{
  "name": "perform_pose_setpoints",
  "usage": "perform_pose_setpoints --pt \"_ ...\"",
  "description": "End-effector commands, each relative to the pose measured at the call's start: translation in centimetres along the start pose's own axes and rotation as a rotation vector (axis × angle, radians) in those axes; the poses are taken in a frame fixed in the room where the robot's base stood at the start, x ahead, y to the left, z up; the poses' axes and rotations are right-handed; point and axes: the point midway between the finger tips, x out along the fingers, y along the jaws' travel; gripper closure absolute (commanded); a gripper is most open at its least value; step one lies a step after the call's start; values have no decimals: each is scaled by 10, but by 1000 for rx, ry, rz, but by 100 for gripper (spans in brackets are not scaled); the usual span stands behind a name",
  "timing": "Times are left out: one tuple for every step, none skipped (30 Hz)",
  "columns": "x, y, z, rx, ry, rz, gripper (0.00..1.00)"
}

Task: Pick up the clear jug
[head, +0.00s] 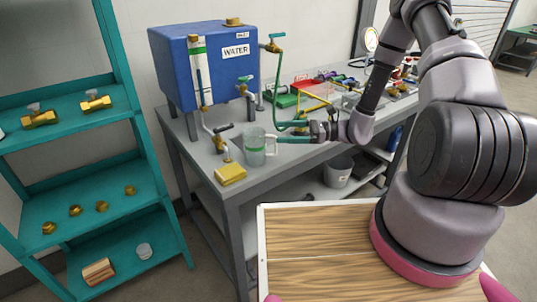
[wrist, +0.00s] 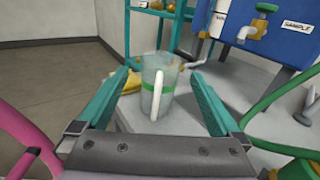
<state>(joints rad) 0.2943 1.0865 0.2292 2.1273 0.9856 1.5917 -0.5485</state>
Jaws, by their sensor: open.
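The clear jug (head: 254,148) stands upright on the grey bench near its front left corner. It has a green band and a white handle. In the wrist view the jug (wrist: 159,88) is straight ahead, with its handle facing my gripper. My gripper (head: 282,139) is open, just right of the jug in the head view. In the wrist view its two teal fingers (wrist: 160,82) stand apart, one on each side of the jug's picture. I cannot tell whether the fingertips are beside the jug or short of it.
A blue water tank (head: 205,72) with taps and a green hose (head: 279,75) stands behind the jug. A yellow sponge (head: 230,173) lies in front of it at the bench edge. A teal shelf (head: 70,182) with brass fittings stands at left.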

Motion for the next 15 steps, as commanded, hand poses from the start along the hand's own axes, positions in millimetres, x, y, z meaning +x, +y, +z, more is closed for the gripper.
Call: perform_pose_setpoints --pt "1 0 -7 20 -13 -18 0" --pt "2 -1 -10 27 -18 -26 0" --pt "3 -2 -12 35 -24 -35 0" --pt "4 -2 -13 39 -27 -39 0" --pt "7 -2 -14 40 -29 -42 0" --pt "11 -3 -14 41 -30 -43 0" --pt "16 -3 -14 41 -31 -42 0" --pt "21 -3 -14 41 -30 -42 0" --pt "28 -3 -14 40 -30 -40 0" --pt "32 -3 -14 40 -29 -40 0" --pt "37 -3 -14 40 -29 -40 0" --pt "43 -4 -14 39 -28 -40 0" --pt "47 -4 -14 40 -28 -42 0" --pt "50 -4 -13 40 -28 -42 0" --pt "54 -4 -13 40 -28 -41 0"
